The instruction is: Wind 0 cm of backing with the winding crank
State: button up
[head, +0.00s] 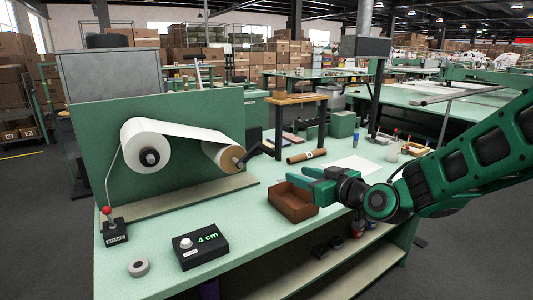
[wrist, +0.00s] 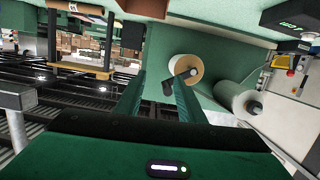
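The winding crank (head: 248,158), dark with a short handle, sits on the right end of the tan take-up roll (head: 220,154). It also shows in the wrist view (wrist: 181,79), past the tip of the right finger. White backing runs to this roll from the supply roll (head: 150,135) on a green panel (head: 195,105). A black counter box (head: 200,246) reads 4 cm. A brake lever with a red knob (head: 107,211) stands at the left. My gripper (head: 299,179) is open and empty, right of the crank and apart from it; its fingers also show in the wrist view (wrist: 158,78).
A brown open box (head: 290,209) lies on the bench below my gripper. A tape ring (head: 138,267) lies at the front left. A small wooden-topped stand (head: 297,99) and a brown tube (head: 306,156) are behind.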

aim_at(267, 150)
jog(key=shift+t+y, duration=0.7)
jog(key=shift+t, duration=0.2)
jog(key=w+a+r, duration=0.1)
jog(key=w+a, duration=0.2)
jog(key=w+a+r, duration=0.1)
jog(key=w+a, duration=0.2)
jog(key=w+a+r, duration=0.1)
jog(key=w+a, duration=0.2)
jog(key=a, duration=0.1)
jog(key=shift+w+r, duration=0.1)
jog(key=shift+w, duration=0.3)
jog(key=shift+d, duration=0.1)
grip_shut()
